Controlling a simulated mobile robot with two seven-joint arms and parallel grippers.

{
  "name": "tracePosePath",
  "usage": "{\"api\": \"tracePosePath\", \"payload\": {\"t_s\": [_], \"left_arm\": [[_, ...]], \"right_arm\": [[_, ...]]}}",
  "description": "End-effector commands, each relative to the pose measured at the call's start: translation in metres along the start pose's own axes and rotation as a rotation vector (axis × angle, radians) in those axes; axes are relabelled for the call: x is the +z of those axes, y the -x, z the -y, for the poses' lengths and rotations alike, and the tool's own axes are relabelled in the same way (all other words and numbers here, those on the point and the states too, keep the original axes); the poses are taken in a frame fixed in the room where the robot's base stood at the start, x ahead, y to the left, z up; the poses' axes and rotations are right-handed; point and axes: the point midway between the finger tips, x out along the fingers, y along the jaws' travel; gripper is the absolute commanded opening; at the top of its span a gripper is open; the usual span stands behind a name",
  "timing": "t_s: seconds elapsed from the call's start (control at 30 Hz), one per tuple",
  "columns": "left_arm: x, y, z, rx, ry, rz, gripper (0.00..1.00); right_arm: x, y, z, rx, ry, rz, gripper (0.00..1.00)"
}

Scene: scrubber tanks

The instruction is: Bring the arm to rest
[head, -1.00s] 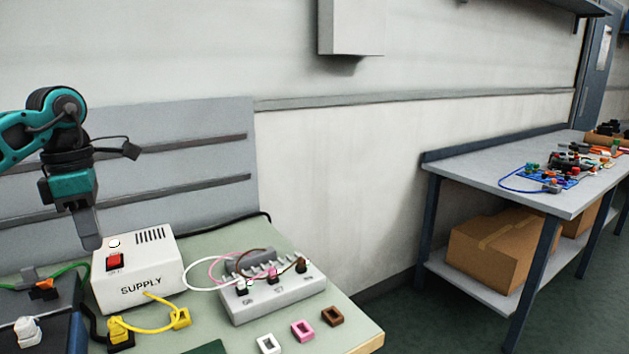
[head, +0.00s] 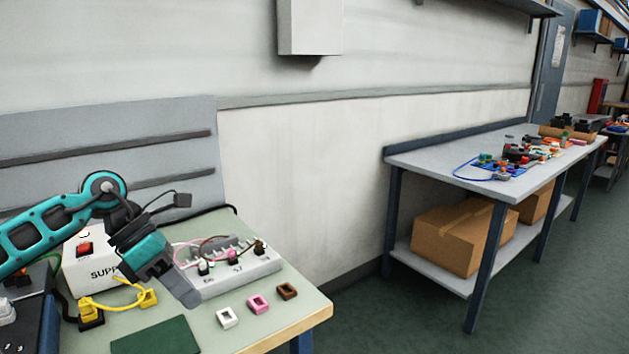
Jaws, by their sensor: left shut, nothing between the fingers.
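My left arm comes in from the left with teal and black links. Its gripper (head: 184,292) points down and to the right, with its fingers shut and empty. It shows in front of the left end of the grey terminal block (head: 240,275). I cannot tell whether it touches the block. The white supply box (head: 82,266) with a red switch is partly hidden behind my arm. My right gripper is not in view.
On the green bench lie a yellow cable (head: 120,303), a white clip (head: 227,317), a pink clip (head: 258,305), a brown clip (head: 287,291) and a dark green mat (head: 157,336). A second table (head: 440,167) stands at right with a cardboard box (head: 462,236) beneath. Floor between is clear.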

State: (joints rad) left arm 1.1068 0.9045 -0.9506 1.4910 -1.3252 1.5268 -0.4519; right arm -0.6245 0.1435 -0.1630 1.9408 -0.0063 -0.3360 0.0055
Motion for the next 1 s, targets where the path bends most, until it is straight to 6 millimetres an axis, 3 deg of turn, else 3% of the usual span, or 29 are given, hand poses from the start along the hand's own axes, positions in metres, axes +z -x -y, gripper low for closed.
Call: {"api": "tracePosePath", "payload": {"t_s": [0.03,0.2,0.37,0.53,0.67,0.77,0.9,1.0], "left_arm": [[0.013,-0.031,0.017,-0.090,0.017,0.080,0.00],[0.059,-0.092,0.071,-0.374,0.180,0.396,0.00],[0.088,-0.116,0.103,-0.633,0.463,0.681,0.00],[0.094,-0.126,0.103,-0.867,0.883,0.951,0.00],[0.073,-0.137,0.082,-1.002,1.272,1.125,0.00],[0.041,-0.154,0.063,-1.074,1.605,1.236,0.00],[-0.029,-0.190,0.043,-1.115,2.108,1.353,0.00],[-0.086,-0.220,0.043,-1.103,2.456,1.402,0.00]], "right_arm": [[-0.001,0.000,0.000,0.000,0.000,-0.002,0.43],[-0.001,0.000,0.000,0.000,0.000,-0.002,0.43],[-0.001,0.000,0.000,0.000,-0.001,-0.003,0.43],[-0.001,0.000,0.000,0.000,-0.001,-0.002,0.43],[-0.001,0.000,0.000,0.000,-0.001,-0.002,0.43],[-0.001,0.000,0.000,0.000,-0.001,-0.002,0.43],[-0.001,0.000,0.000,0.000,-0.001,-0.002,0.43],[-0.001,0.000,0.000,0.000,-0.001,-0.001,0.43]]}}
